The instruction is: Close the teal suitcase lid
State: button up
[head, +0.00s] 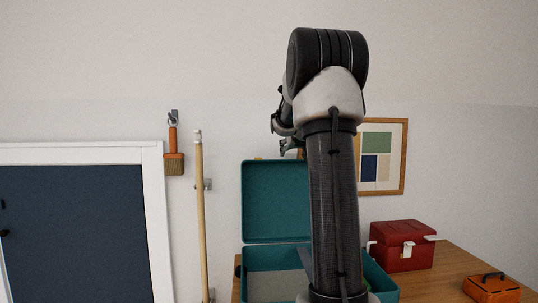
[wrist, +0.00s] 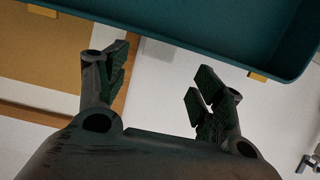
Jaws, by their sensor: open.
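The teal suitcase (head: 272,257) stands on the wooden desk with its lid (head: 274,201) raised about upright, leaning toward the wall. The pale inside of its base shows, partly hidden behind my arm. My gripper (head: 284,138) is mostly hidden by my arm in the head view, near the top edge of the lid. In the wrist view my gripper (wrist: 161,70) is open, with nothing between its two dark fingers. A teal part of the suitcase (wrist: 200,32) with small yellow fittings crosses the top of the wrist view, beyond the fingertips. I cannot tell whether they touch.
A red box (head: 402,247) with pale latches and an orange case (head: 492,289) stand on the desk (head: 447,266) to the right. A framed picture (head: 403,157) hangs behind. A brush (head: 173,162) and a wooden pole (head: 199,220) are at the wall to the left.

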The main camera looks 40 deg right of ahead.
aim_at(291, 152)
jog(key=x, duration=0.7)
jog(key=shift+w+d+r, duration=0.2)
jog(key=shift+w+d, duration=0.1)
jog(key=shift+w, duration=0.1)
jog(key=c, duration=1.5)
